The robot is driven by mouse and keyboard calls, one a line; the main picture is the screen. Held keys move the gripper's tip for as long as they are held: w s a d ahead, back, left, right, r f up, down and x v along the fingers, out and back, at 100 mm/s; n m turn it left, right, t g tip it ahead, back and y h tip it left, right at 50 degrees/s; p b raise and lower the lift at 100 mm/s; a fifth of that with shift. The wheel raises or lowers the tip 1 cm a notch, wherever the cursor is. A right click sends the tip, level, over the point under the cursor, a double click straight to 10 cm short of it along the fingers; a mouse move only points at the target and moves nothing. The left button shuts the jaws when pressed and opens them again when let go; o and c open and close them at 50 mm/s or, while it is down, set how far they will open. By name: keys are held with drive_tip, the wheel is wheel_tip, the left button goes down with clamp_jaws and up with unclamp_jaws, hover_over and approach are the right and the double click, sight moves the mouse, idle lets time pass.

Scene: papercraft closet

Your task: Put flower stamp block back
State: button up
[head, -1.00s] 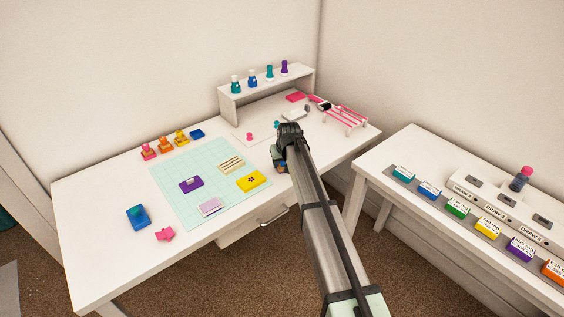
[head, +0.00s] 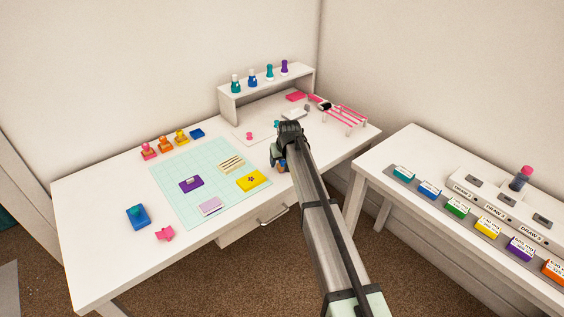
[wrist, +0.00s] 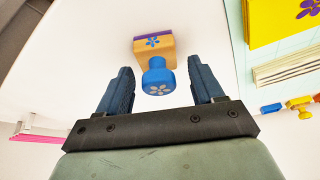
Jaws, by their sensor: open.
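The flower stamp block (wrist: 154,46) shows in the wrist view as a wooden block with a purple edge, a blue flower mark and a round blue handle (wrist: 158,78) bearing a pale flower. It is on the white desk. My gripper (wrist: 160,85) is open, with one dark blue finger on each side of the handle end; I cannot tell whether they touch it. In the head view my gripper (head: 278,157) is low over the desk's front edge, right of the yellow card (head: 254,181), and the arm mostly hides the stamp.
Several stamps, including a yellow one (head: 181,137), stand in a row at the back left, with a small blue piece (head: 197,133) at its right end. A cutting mat (head: 208,160) holds cards. A low shelf (head: 265,83) with bottles stands behind. A pink rack (head: 344,112) is at the right.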

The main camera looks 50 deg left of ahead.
drive_tip(key=v, duration=1.1)
drive_tip(key=shift+r, duration=0.2)
drive_tip(key=shift+d, duration=0.15)
